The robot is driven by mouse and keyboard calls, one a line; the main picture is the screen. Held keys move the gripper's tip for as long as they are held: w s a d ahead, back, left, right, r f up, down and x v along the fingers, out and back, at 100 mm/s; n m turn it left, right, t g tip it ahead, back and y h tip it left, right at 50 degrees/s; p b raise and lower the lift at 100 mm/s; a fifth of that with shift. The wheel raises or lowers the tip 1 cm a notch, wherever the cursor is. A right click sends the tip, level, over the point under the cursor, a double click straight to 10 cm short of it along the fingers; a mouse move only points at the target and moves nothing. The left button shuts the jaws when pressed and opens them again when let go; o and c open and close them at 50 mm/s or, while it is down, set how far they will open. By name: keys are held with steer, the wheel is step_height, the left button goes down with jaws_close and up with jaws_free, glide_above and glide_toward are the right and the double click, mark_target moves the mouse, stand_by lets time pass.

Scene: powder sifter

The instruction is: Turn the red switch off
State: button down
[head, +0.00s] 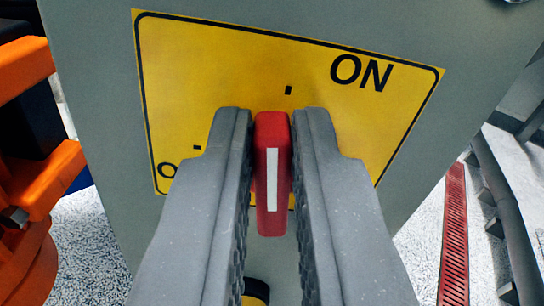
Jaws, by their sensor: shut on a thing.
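The red switch (271,140) has a white stripe along its handle. It sits in front of a yellow plate (220,70) with a black border on a grey panel. "ON" is printed at the plate's upper right, and a partly hidden "O" shows at its lower left. The handle stands nearly upright in the picture, its upper end a little left of the black mark below "ON". My gripper (272,135) is shut on the switch, with one grey finger on each side. The fingers hide the lower middle of the plate.
The grey panel (90,50) fills most of the view. An orange part (25,160) stands close at the left edge. A red grate strip (454,235) lies on the speckled floor at the right, beside a dark grey rail (505,210).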

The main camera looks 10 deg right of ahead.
steer(key=f+n+b, duration=0.1)
steer(key=n+b, duration=0.2)
steer(key=n, duration=0.2)
steer(key=a+n+b, duration=0.1)
steer(key=n+b, duration=0.3)
steer(key=n, duration=0.1)
steer(key=a+f+n+b, duration=0.1)
steer(key=n+b, duration=0.3)
steer(key=n, duration=0.2)
steer(key=shift+w+a+f, duration=0.1)
steer(key=shift+a+f, duration=0.1)
steer(key=shift+f, duration=0.1)
stand_by(0.3)
steer(key=c, duration=1.5)
jaws_free()
steer(key=shift+d, duration=0.1)
